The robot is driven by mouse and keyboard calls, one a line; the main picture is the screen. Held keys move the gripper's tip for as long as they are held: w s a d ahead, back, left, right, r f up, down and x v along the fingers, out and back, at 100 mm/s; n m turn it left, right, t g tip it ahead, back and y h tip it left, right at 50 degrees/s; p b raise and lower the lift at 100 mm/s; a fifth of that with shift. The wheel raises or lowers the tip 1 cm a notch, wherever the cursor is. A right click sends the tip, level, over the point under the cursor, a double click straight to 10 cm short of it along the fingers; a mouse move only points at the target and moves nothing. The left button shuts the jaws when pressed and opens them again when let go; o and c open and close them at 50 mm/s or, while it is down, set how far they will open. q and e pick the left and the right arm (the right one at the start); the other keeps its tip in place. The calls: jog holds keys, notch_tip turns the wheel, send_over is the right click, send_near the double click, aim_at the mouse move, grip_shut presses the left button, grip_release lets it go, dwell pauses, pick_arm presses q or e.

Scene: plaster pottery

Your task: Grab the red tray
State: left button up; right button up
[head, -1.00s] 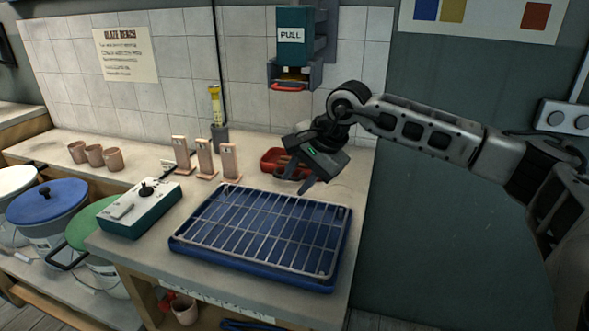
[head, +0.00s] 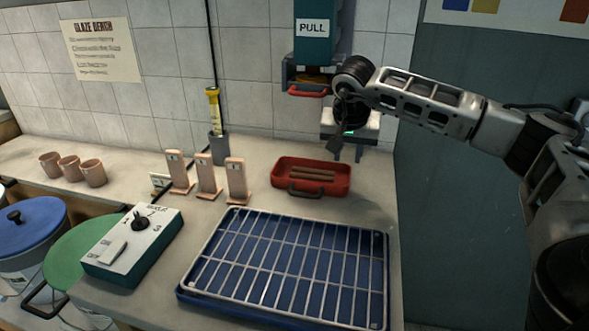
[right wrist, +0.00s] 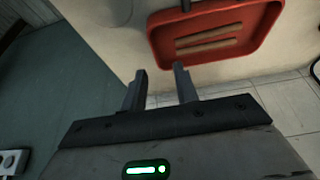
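The red tray (head: 338,186) sits on the bench near the tiled back wall, behind the blue rack. It holds a few thin brown sticks and has a dark handle on its front side. My right gripper (head: 347,150) is just behind and right of the tray, above the bench, pointing down. In the right wrist view its fingers (right wrist: 160,72) are apart with nothing between them. The red tray (right wrist: 225,51) lies beyond the fingertips to the upper right there, apart from them. My left gripper is not in view.
A blue tray with a wire rack (head: 285,262) fills the bench front. Upright clay test pieces (head: 237,181) and a yellow-topped tool in a holder (head: 216,125) stand left of the red tray. A teal PULL dispenser (head: 316,45) hangs above. A control box (head: 132,243) is at left.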

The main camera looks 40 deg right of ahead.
aim_at(350, 174)
jog(key=shift+w+d+f, duration=0.15)
jog(key=shift+w+f, duration=0.3)
jog(key=shift+f, duration=0.05)
jog(key=f, duration=0.1)
jog(key=d+f, duration=0.1)
jog(key=f, duration=0.3)
jog(key=shift+s+d+p, duration=0.3)
jog(key=shift+s+d, duration=0.05)
jog(key=shift+w+d+f, duration=0.15)
jog(key=shift+f, duration=0.3)
grip_shut()
